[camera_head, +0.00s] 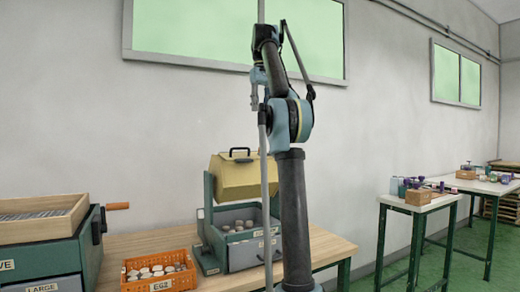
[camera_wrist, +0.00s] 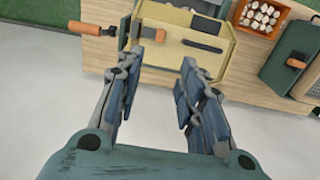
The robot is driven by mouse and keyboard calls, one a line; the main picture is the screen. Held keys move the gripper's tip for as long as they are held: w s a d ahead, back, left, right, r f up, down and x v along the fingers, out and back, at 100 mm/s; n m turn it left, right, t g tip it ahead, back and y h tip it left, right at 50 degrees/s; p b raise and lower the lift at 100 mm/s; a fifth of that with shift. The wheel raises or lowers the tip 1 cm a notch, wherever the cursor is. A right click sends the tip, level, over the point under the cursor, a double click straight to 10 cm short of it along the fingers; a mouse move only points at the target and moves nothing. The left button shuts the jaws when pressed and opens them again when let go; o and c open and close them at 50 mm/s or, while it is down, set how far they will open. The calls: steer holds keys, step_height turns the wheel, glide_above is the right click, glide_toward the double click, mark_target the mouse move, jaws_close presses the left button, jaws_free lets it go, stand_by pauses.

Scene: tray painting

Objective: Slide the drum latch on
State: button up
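The yellow drum (camera_head: 236,178) sits in a green frame on the wooden bench, with a black handle (camera_head: 240,152) on top. In the wrist view the yellow drum (camera_wrist: 179,68) lies beyond my fingers, with a dark handle (camera_wrist: 205,23) and a dark bar (camera_wrist: 202,46) on it. I cannot tell for sure which part is the latch. My gripper (camera_wrist: 162,62) is open and empty, its two fingers apart over the drum's near side. In the head view my gripper (camera_head: 255,98) hangs above the drum, small and partly merged with my arm.
An orange crate (camera_head: 126,286) of pale, round items stands left of the drum's grey bin (camera_head: 245,256). A green cabinet (camera_head: 58,256) with a crank is at far left. An orange handle (camera_wrist: 93,28) juts out left in the wrist view. Other tables (camera_head: 440,205) stand right.

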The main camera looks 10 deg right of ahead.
step_height(320, 180, down, 17)
stand_by(0.9)
